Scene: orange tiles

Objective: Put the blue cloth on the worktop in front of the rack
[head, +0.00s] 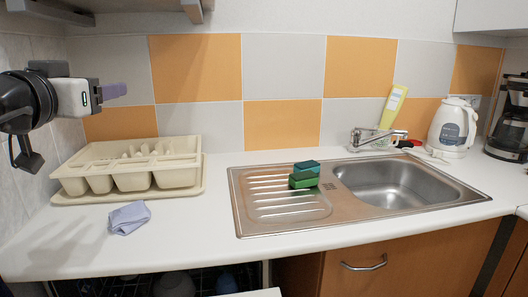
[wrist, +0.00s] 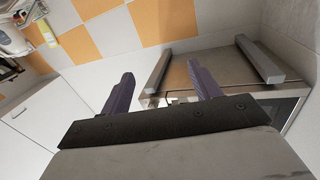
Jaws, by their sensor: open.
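The blue cloth (head: 129,217) lies crumpled on the white worktop (head: 180,240), in front of the cream rack (head: 73,184) and apart from it. The rack stands on a cream tray at the left and has several compartments. My gripper (head: 115,91) is in the air at the upper left of the head view, above the rack's left end, away from the cloth. Its purple fingers also show in the wrist view (wrist: 163,76), spread apart with nothing between them. The cloth does not show in the wrist view.
A steel sink (head: 390,184) with a drainer is at the middle right. Green sponges (head: 304,175) sit on the drainer. A tap, yellow bottle (head: 393,106), white kettle (head: 453,127) and coffee maker (head: 509,120) stand behind or right. Cupboards hang above. Worktop beside the cloth is clear.

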